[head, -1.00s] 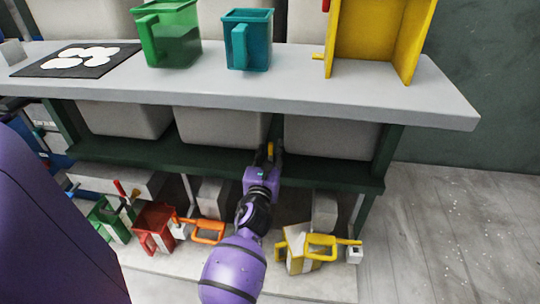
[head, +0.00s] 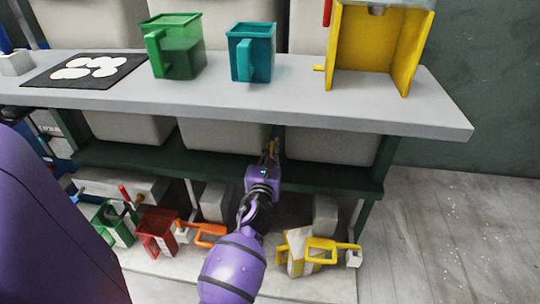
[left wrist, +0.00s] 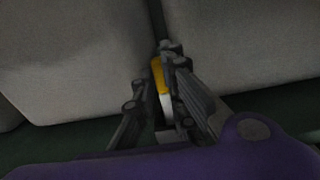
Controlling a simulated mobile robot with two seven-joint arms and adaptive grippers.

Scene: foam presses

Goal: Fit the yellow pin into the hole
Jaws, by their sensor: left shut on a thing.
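The yellow pin (left wrist: 158,76) shows in the left wrist view as a short yellow piece with a whitish part below it, between the dark fingers. My left gripper (head: 270,152) is shut on it, in front of the shelf below the grey worktop, near the gap between two grey bins. In the head view only a small bit of yellow (head: 275,146) shows at the fingertips. A yellow press frame (head: 340,50) stands on the worktop at the right, with a small yellow stub on its left side. I cannot make out a hole. My right gripper is not in view.
The grey worktop (head: 300,104) overhangs the gripper. On it stand a teal jug (head: 249,55), a green jug (head: 176,48) and a black mat (head: 50,78) with white shapes. Yellow (head: 300,248) and red (head: 157,230) handled items sit low down. Floor is clear at right.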

